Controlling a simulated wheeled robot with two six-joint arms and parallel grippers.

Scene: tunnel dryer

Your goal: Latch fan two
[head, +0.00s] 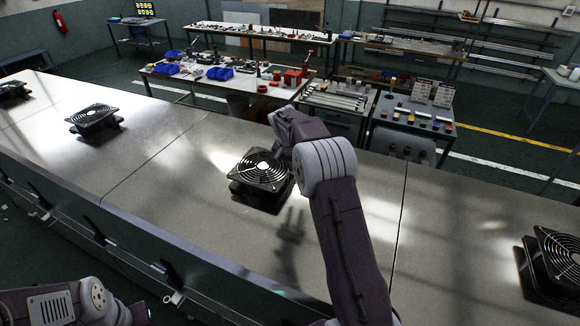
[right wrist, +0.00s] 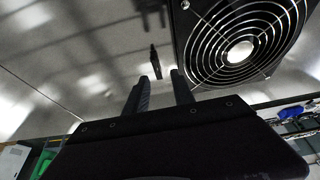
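Several black square fans with round wire guards stand on the grey top of the dryer in the head view. No numbers are readable on them. The middle fan (head: 261,170) is nearest my right arm, and a fan (right wrist: 240,42) fills the upper right of the right wrist view. My right gripper (right wrist: 160,88) is beside that fan, its two dark fingers apart with nothing between them. A small dark upright piece (right wrist: 156,62) shows beyond the fingertips; I cannot tell what it is. In the head view my right gripper is mostly hidden behind its wrist. My left gripper is out of view.
Other fans stand at left (head: 92,117), far left (head: 13,89) and right (head: 555,258). Dark levers (head: 172,273) line the dryer's front side. The top between fans is clear. Workbenches with tools and blue bins (head: 219,73) stand behind.

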